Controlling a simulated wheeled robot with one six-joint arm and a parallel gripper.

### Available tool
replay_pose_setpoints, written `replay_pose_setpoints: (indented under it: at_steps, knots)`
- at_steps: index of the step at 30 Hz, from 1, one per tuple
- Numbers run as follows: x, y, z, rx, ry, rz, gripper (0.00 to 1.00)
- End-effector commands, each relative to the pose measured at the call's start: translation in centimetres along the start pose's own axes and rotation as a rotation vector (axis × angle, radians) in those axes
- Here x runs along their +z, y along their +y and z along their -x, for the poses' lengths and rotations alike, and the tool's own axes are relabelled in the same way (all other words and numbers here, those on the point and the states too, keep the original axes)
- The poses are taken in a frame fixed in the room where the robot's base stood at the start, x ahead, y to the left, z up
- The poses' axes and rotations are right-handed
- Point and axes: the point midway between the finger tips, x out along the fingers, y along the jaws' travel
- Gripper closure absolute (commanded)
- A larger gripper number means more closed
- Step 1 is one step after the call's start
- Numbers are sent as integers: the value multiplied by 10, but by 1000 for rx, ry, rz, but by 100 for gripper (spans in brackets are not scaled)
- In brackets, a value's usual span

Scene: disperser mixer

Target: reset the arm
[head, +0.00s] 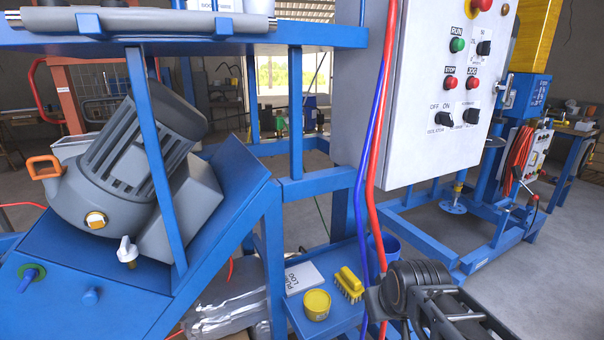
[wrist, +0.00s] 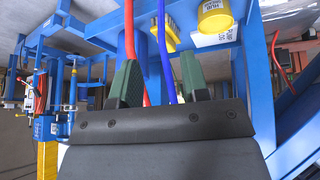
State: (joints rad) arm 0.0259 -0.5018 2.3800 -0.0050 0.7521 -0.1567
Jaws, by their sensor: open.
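My arm reaches in at the lower right of the head view, its dark wrist end near the blue frame, below the white control box (head: 415,100). In the wrist view my gripper (wrist: 159,78) is open, with its two green fingers apart. No object is held between the fingers. The red hose (head: 380,130) and blue hose (head: 368,160) hang close to the wrist in the head view. In the wrist view the red hose (wrist: 130,25) and blue hose (wrist: 163,50) pass behind the fingers. How far they are from the fingertips is unclear.
A low blue shelf (head: 340,318) bears a yellow brush (head: 349,284), a yellow tin (head: 316,304) and a white log sheet (head: 303,278). A grey motor (head: 135,165) sits on the sloped blue frame at left. Open floor (head: 530,290) lies at right.

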Motion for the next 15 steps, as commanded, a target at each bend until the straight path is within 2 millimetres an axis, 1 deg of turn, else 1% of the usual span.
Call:
replay_pose_setpoints:
  at_steps: [1,2,3,5,6,8,9,11,12,13,14,15]
  knots:
    - [-32,8,38,13,52,23,58]
    - [-46,11,52,22,85,39,58]
    - [-64,16,72,33,125,59,58]
    - [-90,22,103,51,181,89,58]
    - [-107,26,123,63,215,107,58]
    - [-130,31,154,80,260,131,58]
    - [-142,34,172,87,280,141,58]
    - [-151,34,192,85,280,141,58]
    - [-147,31,198,68,245,121,58]
    - [-137,27,198,49,198,96,58]
    - [-122,21,196,25,134,60,58]
    - [-96,12,189,-3,39,7,58]
